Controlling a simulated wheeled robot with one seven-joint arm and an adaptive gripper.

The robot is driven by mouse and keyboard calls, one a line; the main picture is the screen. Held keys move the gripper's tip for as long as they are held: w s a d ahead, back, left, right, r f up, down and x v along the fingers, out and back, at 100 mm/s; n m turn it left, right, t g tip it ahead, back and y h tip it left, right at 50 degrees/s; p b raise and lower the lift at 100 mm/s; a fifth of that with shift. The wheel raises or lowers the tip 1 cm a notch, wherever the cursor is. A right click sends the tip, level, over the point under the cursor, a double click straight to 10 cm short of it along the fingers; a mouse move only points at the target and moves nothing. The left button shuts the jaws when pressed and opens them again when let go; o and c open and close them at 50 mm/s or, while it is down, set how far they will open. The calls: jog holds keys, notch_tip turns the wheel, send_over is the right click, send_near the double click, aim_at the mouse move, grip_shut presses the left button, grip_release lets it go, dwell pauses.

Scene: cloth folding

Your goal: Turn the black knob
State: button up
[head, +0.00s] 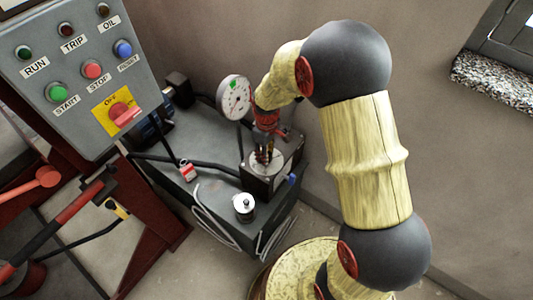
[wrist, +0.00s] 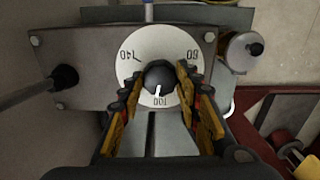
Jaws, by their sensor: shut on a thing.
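The black knob (wrist: 159,76) sits at the centre of a white round dial (wrist: 150,46) marked 60, 100 and 140. Its white pointer line points down in the wrist view, towards the 100. My gripper (wrist: 160,82) has its two fingers on either side of the knob and is shut on it. In the head view my gripper (head: 264,156) reaches down onto the dial on top of the grey box (head: 262,184). The fingers hide the knob there.
A pressure gauge (head: 235,95) stands just left of my gripper. A silver-topped cylinder (head: 244,205) and a red-tagged item (head: 187,170) are nearby on the bench (head: 205,185). A control panel (head: 82,65) with buttons and a red switch stands at the left.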

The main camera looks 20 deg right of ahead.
jog(key=c, duration=0.4)
jog(key=shift+r, duration=0.1)
jog(key=m+p, duration=0.3)
jog(key=m, duration=0.1)
jog(key=m+p, duration=0.2)
jog(key=m, duration=0.2)
jog(key=shift+m+p, duration=0.35)
jog(key=shift+m, duration=0.35)
jog(key=o, duration=1.2)
